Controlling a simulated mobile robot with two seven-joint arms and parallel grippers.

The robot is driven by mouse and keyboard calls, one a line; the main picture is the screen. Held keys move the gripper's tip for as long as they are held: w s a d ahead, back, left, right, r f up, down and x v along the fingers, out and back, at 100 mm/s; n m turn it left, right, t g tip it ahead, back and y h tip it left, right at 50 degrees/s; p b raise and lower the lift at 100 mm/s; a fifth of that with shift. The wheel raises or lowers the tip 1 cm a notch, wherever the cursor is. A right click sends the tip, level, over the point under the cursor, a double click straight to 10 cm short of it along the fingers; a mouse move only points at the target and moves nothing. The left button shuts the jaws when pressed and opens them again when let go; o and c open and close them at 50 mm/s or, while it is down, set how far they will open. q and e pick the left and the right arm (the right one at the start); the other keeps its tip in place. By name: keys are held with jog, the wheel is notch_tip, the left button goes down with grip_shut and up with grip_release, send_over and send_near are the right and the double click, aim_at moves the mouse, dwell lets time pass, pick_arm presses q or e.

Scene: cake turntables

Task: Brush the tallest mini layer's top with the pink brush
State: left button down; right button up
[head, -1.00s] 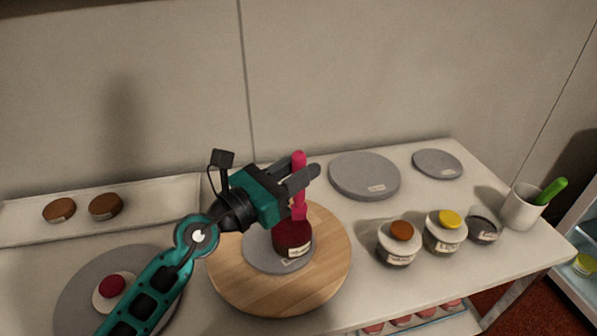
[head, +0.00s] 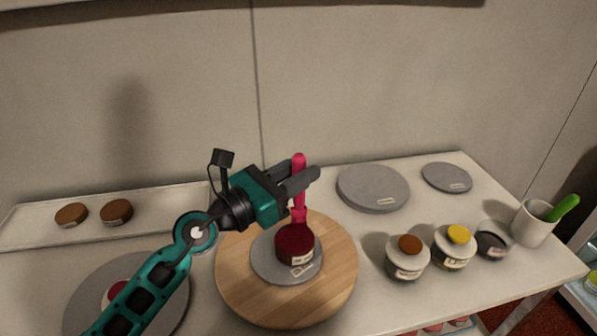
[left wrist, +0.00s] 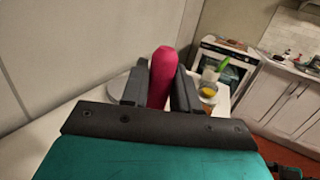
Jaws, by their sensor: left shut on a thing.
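My left gripper (head: 300,180) is shut on the pink brush (head: 299,190) and holds it upright. The brush handle also shows between the fingers in the left wrist view (left wrist: 162,78). The brush's lower end is at the top of a dark red mini layer (head: 295,243); whether it touches I cannot tell. That layer sits on a grey disc (head: 262,268) on the round wooden turntable (head: 338,270). Two brown mini layers (head: 71,215) (head: 117,211) lie on the white tray at the left. My right gripper is not in view.
A grey turntable (head: 85,300) at front left holds a small red-topped item, partly behind my arm. Grey discs (head: 374,187) (head: 447,177) lie at the back right. Several jars (head: 408,262) and a white cup (head: 530,225) with a green handle stand at the right.

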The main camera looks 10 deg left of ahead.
aim_at(298, 155)
pick_arm(q)
notch_tip(298, 155, up, 2)
jog(key=shift+p, duration=0.35)
jog(key=shift+r+b, duration=0.25)
jog(key=shift+b, duration=0.15)
jog(key=shift+r, duration=1.65)
